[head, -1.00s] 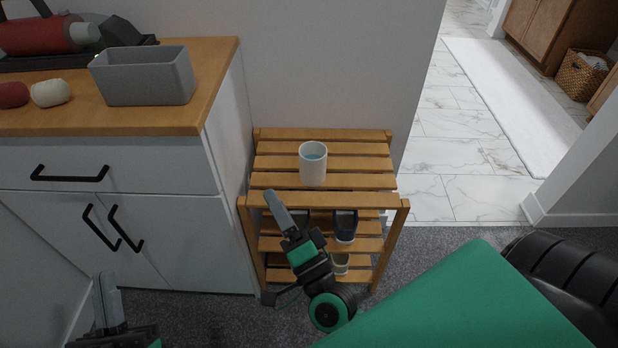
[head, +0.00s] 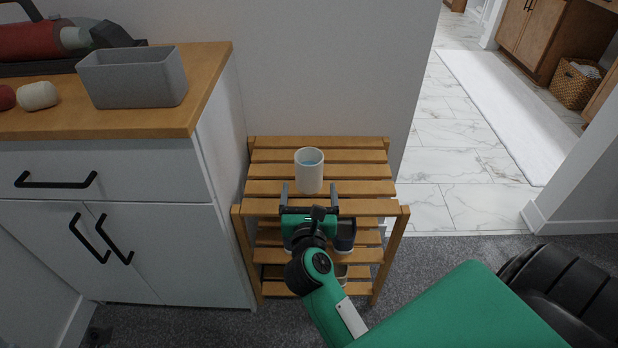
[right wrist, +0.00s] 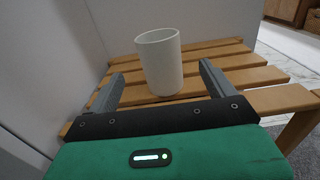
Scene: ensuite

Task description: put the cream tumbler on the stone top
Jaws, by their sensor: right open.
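The cream tumbler (head: 309,172) stands upright on the top shelf of the slatted wooden rack (head: 270,187), with a bluish inside showing. My right gripper (head: 310,190) is open at the front of the top shelf, its two fingers pointing toward the tumbler. In the right wrist view the tumbler (right wrist: 160,62) stands just beyond and between the open fingers (right wrist: 160,88), apart from them. My left gripper is not in view. No stone top can be made out in these views.
A white cabinet with a wooden top (head: 205,80) stands left of the rack, holding a grey bin (head: 135,80) and a cream ball (head: 38,96). A wall is close behind the rack. Shoes (head: 344,238) sit on the lower shelves. Tiled floor lies to the right.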

